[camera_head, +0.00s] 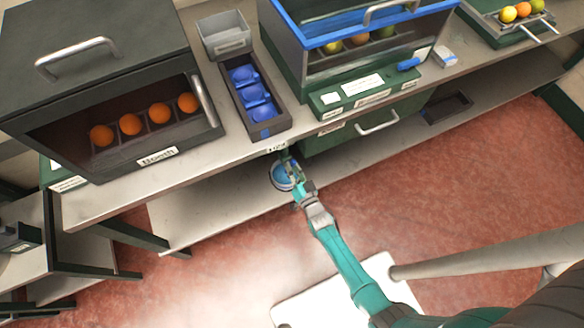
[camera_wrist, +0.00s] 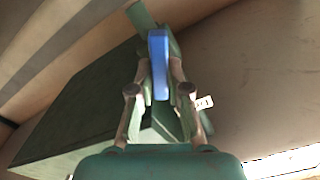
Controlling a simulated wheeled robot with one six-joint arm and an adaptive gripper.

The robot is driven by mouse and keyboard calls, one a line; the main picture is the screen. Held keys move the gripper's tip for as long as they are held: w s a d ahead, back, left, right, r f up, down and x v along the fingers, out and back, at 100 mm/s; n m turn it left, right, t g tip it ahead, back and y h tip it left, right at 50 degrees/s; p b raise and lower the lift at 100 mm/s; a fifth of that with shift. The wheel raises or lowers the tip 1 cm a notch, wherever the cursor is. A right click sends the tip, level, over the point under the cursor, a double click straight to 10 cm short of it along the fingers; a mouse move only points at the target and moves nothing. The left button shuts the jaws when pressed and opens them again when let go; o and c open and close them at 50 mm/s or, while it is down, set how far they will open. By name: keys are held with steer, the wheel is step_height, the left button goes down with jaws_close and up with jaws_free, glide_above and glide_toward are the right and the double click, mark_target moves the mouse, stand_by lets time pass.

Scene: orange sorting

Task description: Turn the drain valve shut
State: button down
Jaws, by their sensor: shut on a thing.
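The drain valve's blue lever (camera_wrist: 158,65) stands between the two fingers of my gripper (camera_wrist: 160,75) in the wrist view, with the fingers closed on it. A green pipe or valve body (camera_wrist: 140,16) shows just above the lever. In the head view my gripper (camera_head: 292,168) is under the front edge of the bench, below a small white label (camera_head: 276,147). The lever is hard to make out there behind the gripper. A round blue-and-grey vessel (camera_head: 279,177) shows just beside the gripper, partly hidden by it.
The bench (camera_head: 110,199) carries a dark booth (camera_head: 60,140) with several oranges, a tray (camera_head: 276,124) of blue pieces and a blue-rimmed tank (camera_head: 300,70) with fruit. A green drawer (camera_head: 340,137) is right of my gripper. A lower shelf (camera_head: 200,222) runs beneath.

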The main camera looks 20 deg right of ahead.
steer(key=m, duration=1.2)
steer(key=shift+d+f, duration=0.2)
steer(key=shift+f, duration=0.1)
steer(key=shift+m, duration=0.3)
steer(key=c, duration=1.1)
jaws_free()
steer(key=s, duration=1.2)
